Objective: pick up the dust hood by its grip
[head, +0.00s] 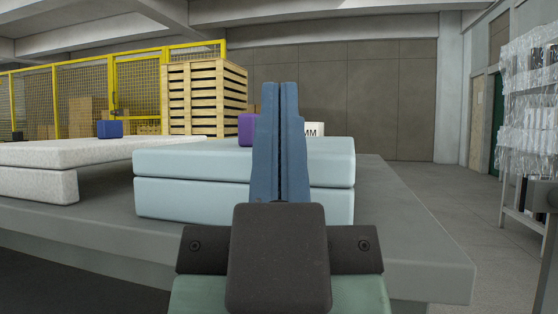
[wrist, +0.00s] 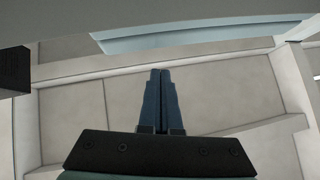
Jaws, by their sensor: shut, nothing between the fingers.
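My gripper (head: 280,88) points up in the middle of the head view, its two blue fingers pressed together with nothing between them. It also shows shut in the wrist view (wrist: 160,73). I cannot make out a dust hood or its grip for certain in either view. A purple object (head: 247,130) stands behind the fingers, partly hidden by them. A white object with dark letters (head: 314,130) shows just right of the fingers, also partly hidden. Both are beyond the top of a pale blue two-layer block (head: 190,163), and their bases are hidden.
The pale blue block lies on a grey table (head: 420,235). A whitish two-layer block (head: 50,153) lies at left, with a blue box (head: 109,129) behind. A wooden crate stack (head: 205,95) and yellow fence stand farther back. A wrapped rack (head: 528,110) is at right. The table's right end is bare.

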